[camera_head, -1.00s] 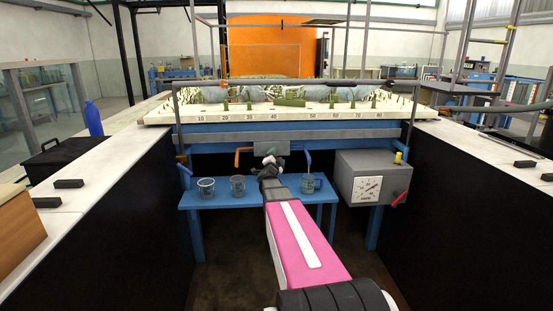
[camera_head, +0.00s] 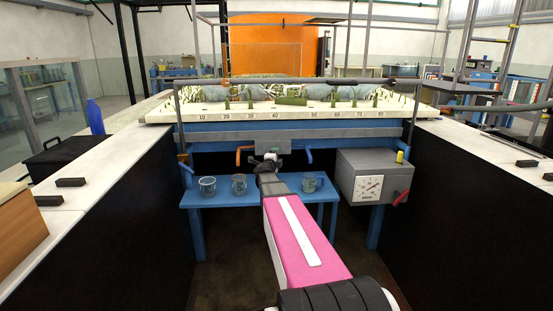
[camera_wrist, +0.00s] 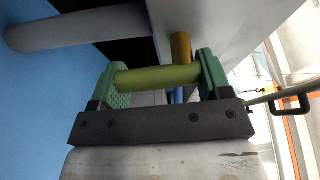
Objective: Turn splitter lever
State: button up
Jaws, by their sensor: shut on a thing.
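The splitter is a small grey box (camera_head: 265,147) under the flume's front edge, with an orange pipe (camera_head: 243,151) on its left and a blue pipe (camera_head: 307,154) on its right. In the wrist view, a yellow-olive bar (camera_wrist: 157,77), apparently the splitter lever, lies crosswise between the green pads of my gripper (camera_wrist: 160,80). My gripper is shut on it, with a pad at each end. In the head view, my gripper (camera_head: 271,156) is in front of the splitter box, and my wrist hides the lever.
A blue bench (camera_head: 222,198) below holds glass beakers (camera_head: 207,187) (camera_head: 238,184), with another beside my arm (camera_head: 309,184). A grey gauge box (camera_head: 375,162) with a red handle (camera_head: 401,198) stands right. Dark-sided white counters flank the aisle. A grey beam (camera_wrist: 75,27) is close in the wrist view.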

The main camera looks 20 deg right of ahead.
jog(key=shift+m, duration=0.4)
jog(key=o, duration=0.9)
jog(key=shift+s+a, duration=0.1)
jog(key=v, duration=1)
jog(key=shift+s+a, duration=0.2)
jog(key=shift+s, duration=0.05)
